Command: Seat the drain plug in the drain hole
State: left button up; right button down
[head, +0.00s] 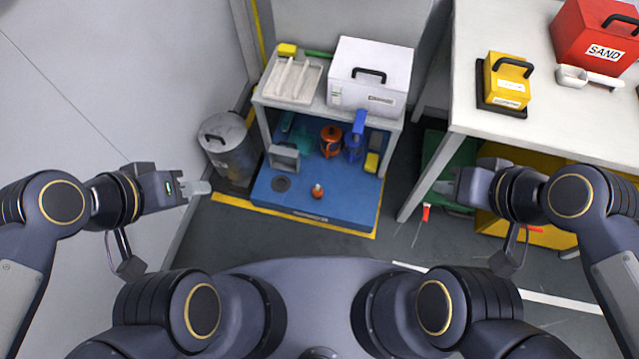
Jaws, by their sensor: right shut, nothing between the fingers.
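A small orange-red piece with a pale top (317,191), which looks like the drain plug, stands on the blue platform (340,209) near its front. A dark round spot (281,184), which may be the drain hole, lies to its left on the same platform. The two are apart. My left gripper (200,187) is in the air left of the platform, away from both. Its fingers overlap in this view, so its opening does not show. My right gripper (447,188) is shut and empty, in the air right of the platform.
A shelf with a white box (370,75) and a pale tray (291,79) overhangs the platform's back. An orange container (331,141) and a grey frame-like object (284,158) stand below. A metal bin (227,145) is left; a white table (540,120) is right.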

aim_at(350, 200)
jog(key=i+l, duration=0.1)
jog(key=l, duration=0.15)
jog(key=i+l+u, duration=0.25)
jog(key=l, duration=0.15)
jog(key=l+u, duration=0.55)
jog(key=l, duration=0.2)
jog(key=u, duration=1.55)
